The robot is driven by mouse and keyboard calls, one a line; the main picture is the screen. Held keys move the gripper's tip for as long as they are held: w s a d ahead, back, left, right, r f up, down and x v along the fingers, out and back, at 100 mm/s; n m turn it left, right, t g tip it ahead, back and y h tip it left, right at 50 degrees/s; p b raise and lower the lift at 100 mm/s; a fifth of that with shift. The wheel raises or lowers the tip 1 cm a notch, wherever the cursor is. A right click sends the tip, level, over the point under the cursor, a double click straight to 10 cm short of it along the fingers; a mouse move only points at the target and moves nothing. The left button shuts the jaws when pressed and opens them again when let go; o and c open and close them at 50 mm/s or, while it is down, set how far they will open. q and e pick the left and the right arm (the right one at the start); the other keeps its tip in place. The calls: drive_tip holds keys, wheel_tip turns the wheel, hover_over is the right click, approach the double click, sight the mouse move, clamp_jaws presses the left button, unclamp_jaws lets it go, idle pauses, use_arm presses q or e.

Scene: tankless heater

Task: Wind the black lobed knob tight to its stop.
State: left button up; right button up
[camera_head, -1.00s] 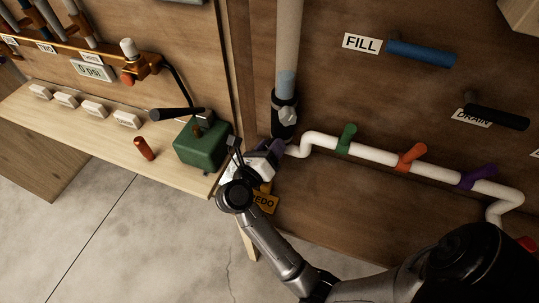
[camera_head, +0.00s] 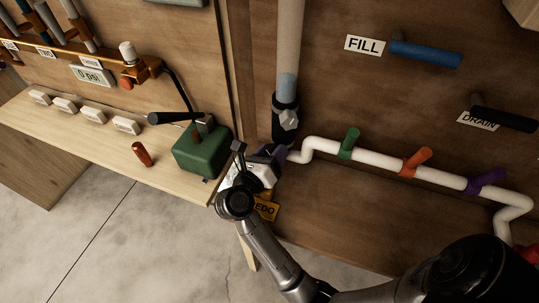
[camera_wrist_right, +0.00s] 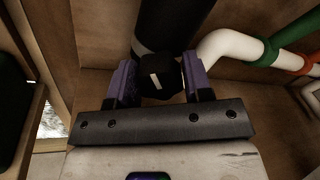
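The black lobed knob (camera_head: 288,119) sits on the front of a black collar (camera_head: 284,103) at the foot of a pale vertical tube. It looks greyish where light catches it. In the right wrist view the knob (camera_wrist_right: 163,80) shows dark, with a small white mark, between my two purple fingertips. My right gripper (camera_head: 274,153) is open, just below and in front of the knob in the head view. In the wrist view the right gripper (camera_wrist_right: 160,82) has one finger on each side of the knob; I cannot tell whether either touches. My left gripper is not in view.
A white pipe (camera_head: 378,157) with green, orange and purple valve handles runs right of the knob. A green box (camera_head: 202,152) with a black lever stands on the bench to the left. A gauge (camera_head: 93,74) reads 0 psi.

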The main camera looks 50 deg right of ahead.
drive_tip(key=shift+o, duration=0.9)
drive_tip(key=shift+w+r, duration=0.1)
drive_tip(key=shift+r, duration=0.05)
